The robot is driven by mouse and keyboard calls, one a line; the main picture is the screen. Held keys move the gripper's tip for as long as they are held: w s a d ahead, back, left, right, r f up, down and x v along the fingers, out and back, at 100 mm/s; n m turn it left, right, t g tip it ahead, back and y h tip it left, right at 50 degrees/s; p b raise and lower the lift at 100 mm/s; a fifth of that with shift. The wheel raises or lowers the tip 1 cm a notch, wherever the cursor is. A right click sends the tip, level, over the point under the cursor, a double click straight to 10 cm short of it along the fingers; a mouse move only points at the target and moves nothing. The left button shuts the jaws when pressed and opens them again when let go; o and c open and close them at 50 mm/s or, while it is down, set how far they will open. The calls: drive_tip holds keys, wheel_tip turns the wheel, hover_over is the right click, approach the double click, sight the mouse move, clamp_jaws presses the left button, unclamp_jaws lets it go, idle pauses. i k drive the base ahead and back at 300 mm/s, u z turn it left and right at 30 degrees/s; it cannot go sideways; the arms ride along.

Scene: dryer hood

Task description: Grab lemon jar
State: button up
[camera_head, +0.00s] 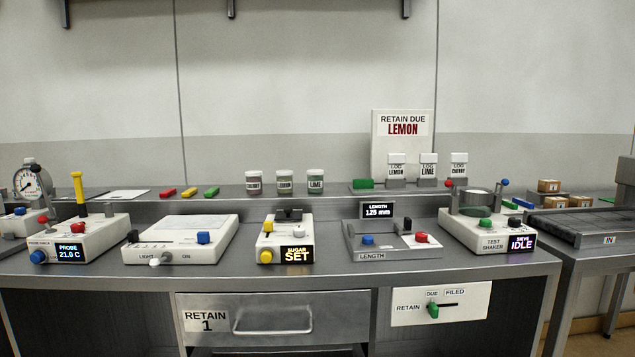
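Three small lidded jars stand in a row on the raised back shelf, left of centre. The middle one is the lemon jar (284,184), with a pale lid and a small label that seems to read LEMON. To its left stands a jar with a pinkish look (253,184), its label hard to read. To its right stands the lime jar (315,184), labelled LIME. The jars are upright with narrow gaps between them. My gripper is not in view.
A sign (403,140) reads RETAIN DUE LEMON, behind log cards (396,168). In front of the jars stand the sugar unit (268,231) and length unit (387,254). Below is a shut drawer (215,310) labelled RETAIN 1. A yellow-handled probe (78,190) stands left.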

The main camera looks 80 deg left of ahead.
sight(284, 177)
drive_tip(key=u, duration=0.05)
drive_tip(key=i, duration=1.9)
drive_tip(key=u, duration=4.1)
drive_tip(key=i, duration=1)
drive_tip(key=z, duration=0.05)
